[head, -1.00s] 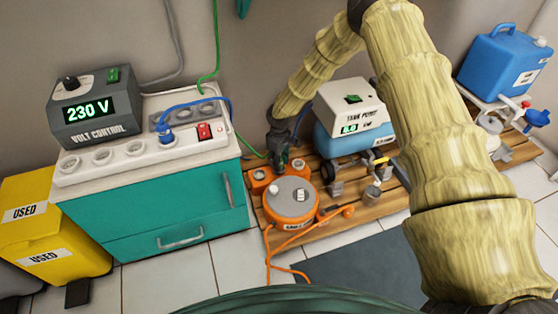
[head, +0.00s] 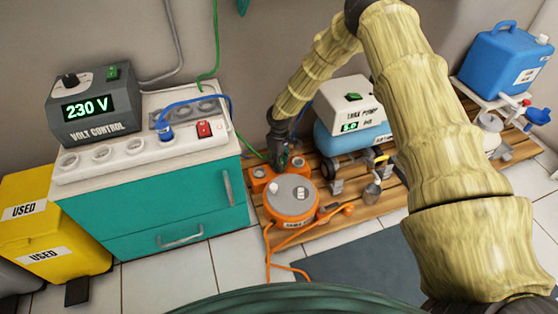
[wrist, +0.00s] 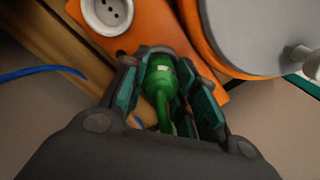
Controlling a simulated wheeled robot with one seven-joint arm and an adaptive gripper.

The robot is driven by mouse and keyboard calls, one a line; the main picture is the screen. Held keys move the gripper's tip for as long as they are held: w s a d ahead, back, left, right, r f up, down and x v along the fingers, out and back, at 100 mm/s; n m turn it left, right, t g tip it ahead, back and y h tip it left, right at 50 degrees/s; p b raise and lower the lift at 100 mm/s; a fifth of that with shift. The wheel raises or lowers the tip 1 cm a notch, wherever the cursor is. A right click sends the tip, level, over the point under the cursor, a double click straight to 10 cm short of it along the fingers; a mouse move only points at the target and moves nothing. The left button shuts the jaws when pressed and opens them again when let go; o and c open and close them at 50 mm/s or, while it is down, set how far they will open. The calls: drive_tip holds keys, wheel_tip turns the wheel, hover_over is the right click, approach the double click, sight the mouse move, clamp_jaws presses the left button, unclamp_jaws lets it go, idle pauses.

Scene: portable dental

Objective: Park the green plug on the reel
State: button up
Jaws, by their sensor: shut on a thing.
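My gripper (wrist: 167,72) is shut on the green plug (wrist: 160,82), whose green cord runs back between the fingers. In the head view my gripper (head: 279,160) is low over the back of the orange reel (head: 291,222), by its socket plate. One round white socket (wrist: 107,13) shows beside the plug in the wrist view, apart from it. In the head view a left socket (head: 260,172) and a right socket (head: 298,164) flank the gripper. The plug's front end is hidden, so I cannot tell whether it touches the plate or a socket.
The reel stands on a wooden pallet (head: 345,215) with a blue tank pump (head: 350,135) to its right. A teal cabinet (head: 150,205) at left carries a white socket strip (head: 118,155) with a blue plug (head: 166,134). A green cord (head: 215,60) hangs behind.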

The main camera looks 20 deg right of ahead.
drive_tip(key=shift+f, duration=0.15)
drive_tip(key=o, duration=1.1)
